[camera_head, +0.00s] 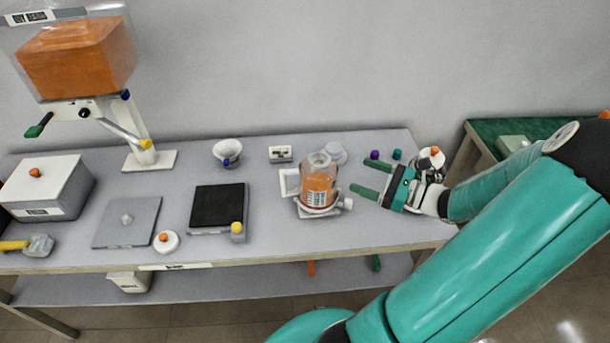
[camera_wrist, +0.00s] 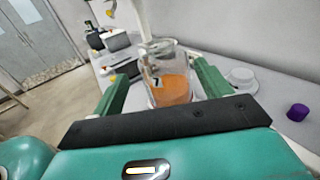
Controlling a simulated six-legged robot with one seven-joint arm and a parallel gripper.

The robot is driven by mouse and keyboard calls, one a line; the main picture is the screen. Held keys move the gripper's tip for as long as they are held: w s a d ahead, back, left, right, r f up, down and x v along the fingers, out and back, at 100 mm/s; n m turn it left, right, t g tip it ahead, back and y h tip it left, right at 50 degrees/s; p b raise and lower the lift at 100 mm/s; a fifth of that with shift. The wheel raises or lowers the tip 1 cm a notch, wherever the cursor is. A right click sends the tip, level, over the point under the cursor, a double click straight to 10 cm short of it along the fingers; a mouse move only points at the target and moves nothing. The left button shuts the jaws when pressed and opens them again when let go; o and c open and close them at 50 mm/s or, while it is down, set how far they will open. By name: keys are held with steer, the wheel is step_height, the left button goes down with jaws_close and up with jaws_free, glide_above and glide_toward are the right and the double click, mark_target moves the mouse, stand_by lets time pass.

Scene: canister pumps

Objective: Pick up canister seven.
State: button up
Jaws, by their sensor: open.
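Canister seven (camera_head: 318,187) is a clear container with orange contents. It stands upright on a small white stand (camera_head: 320,212) near the right part of the table, with a white handle-like frame (camera_head: 289,182) at its left. In the wrist view the canister (camera_wrist: 168,80) shows a "7" and stands ahead, between the green fingers. My gripper (camera_head: 367,179) is open and empty, to the right of the canister in the head view, its fingers pointing left at it. In the wrist view my gripper (camera_wrist: 165,85) has one finger on each side, apart from the canister as far as I can tell.
A white lid-like disc (camera_head: 337,153) lies behind the canister. Purple (camera_head: 375,155) and teal (camera_head: 397,155) caps sit behind my gripper. A black plate (camera_head: 218,206), white bowl (camera_head: 227,151) and large orange container (camera_head: 78,58) are to the left. The table front (camera_head: 280,245) is clear.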

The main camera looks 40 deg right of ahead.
mark_target(329, 163)
steer(key=x, duration=1.3)
steer(key=shift+a+r, duration=0.1)
steer(key=shift+r, duration=0.05)
jaws_close()
